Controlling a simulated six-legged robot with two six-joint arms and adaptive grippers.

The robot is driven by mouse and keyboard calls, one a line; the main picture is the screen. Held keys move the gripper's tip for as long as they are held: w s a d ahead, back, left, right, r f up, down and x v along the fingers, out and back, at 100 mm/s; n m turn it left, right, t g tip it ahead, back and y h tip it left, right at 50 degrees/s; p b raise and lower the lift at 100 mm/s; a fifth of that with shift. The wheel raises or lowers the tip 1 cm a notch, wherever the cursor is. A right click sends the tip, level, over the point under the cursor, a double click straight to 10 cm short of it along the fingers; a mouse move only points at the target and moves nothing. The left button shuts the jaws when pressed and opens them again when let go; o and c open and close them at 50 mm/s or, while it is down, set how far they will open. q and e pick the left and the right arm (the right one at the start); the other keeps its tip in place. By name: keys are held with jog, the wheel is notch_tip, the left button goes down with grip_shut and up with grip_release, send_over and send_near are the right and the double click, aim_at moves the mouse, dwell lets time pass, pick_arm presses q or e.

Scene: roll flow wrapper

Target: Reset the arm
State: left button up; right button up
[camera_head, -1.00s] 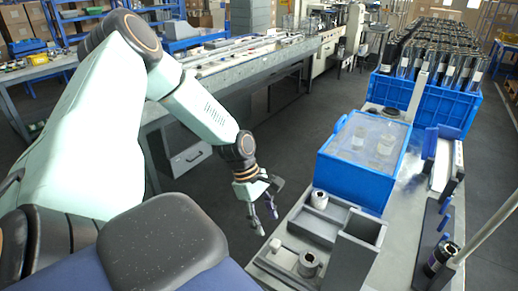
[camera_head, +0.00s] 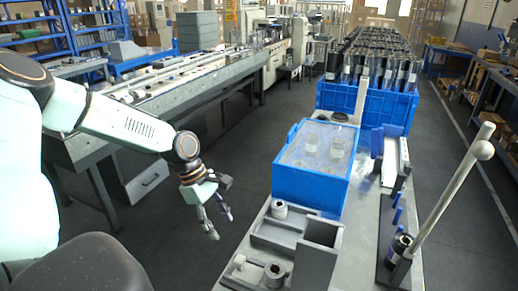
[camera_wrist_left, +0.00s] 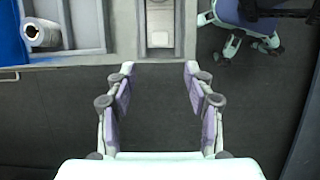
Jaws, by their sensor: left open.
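My left arm comes in from the left in the head view. Its gripper (camera_head: 217,229) hangs over the dark floor, left of the grey bench with the trays, and holds nothing. In the left wrist view the same gripper (camera_wrist_left: 158,85) shows its two fingers well apart with bare floor between them. The bench edge lies just beyond the fingertips there. My right gripper does not show in either view.
A grey tray (camera_head: 272,238) with metal cylinders sits on the bench (camera_head: 358,232). Behind it are a blue lidded box (camera_head: 308,190) and a blue crate (camera_head: 340,97) of dark bottles. A white-knobbed lever (camera_head: 450,185) rises at right. Floor between bench and conveyor (camera_head: 190,75) is clear.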

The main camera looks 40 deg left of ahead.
pick_arm(q)
jog(key=s+d+f+m, duration=0.3)
jog(key=d+f+m, duration=0.15)
jog(key=d, duration=0.35)
jog(key=s+d+f+m, duration=0.3)
jog(key=d+f+m, duration=0.15)
jog(key=d, duration=0.25)
jog(key=s+d+f+m+g+y, duration=0.1)
jog(key=s+d+f+m+y, duration=0.1)
jog(key=s+m, duration=0.5)
jog(key=s+d+f+m+y, duration=0.25)
jog(key=s+m, duration=0.25)
jog(key=s, duration=0.5)
notch_tip(320, 180, down, 9)
jog(key=w+b, duration=0.1)
jog(key=b, duration=0.7)
jog(key=shift+a+r+n+b, duration=0.15)
jog(key=shift+a+n+b, duration=0.15)
jog(key=shift+a+b, duration=0.15)
